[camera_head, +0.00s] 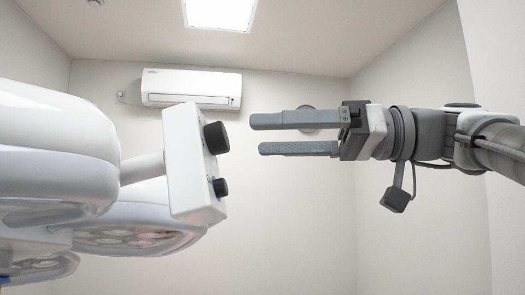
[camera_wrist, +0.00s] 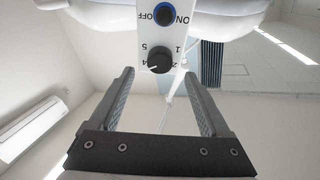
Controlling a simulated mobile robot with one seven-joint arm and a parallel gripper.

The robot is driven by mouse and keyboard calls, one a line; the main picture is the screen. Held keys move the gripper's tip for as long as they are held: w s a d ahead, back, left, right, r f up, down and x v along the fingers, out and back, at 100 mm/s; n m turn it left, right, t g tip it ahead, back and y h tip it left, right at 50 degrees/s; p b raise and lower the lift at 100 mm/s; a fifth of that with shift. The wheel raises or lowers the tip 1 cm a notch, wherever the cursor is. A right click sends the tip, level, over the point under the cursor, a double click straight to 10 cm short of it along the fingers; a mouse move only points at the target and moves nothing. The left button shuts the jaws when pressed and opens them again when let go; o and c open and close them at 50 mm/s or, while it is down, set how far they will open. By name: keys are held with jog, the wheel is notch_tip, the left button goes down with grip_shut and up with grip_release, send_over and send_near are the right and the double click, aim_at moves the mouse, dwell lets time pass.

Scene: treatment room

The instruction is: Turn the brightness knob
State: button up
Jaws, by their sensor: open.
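The brightness knob is a black dial ringed by numbers, in the wrist view (camera_wrist: 159,60), on a white control box. Its white pointer mark seems to face the 4. In the head view, it appears to be the upper black knob (camera_head: 216,138) on the box's right face (camera_head: 187,165). A second, blue-ringed ON/OFF knob (camera_wrist: 163,16) sits beside it, seemingly the lower knob (camera_head: 219,187) in the head view. My gripper (camera_head: 256,135) is open and empty, right of the upper knob at about its height, with a gap between. In the wrist view, the dial shows between the fingertips (camera_wrist: 158,73).
The box hangs on a short arm (camera_head: 142,168) from large white lamp heads (camera_head: 50,130), which fill the left of the head view. A wall air conditioner (camera_head: 191,88) is behind. The space around my gripper is clear.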

aim_at(226, 137)
jog(key=a, duration=0.5)
jog(key=shift+w+a, duration=0.1)
jog(key=shift+w, duration=0.05)
grip_shut()
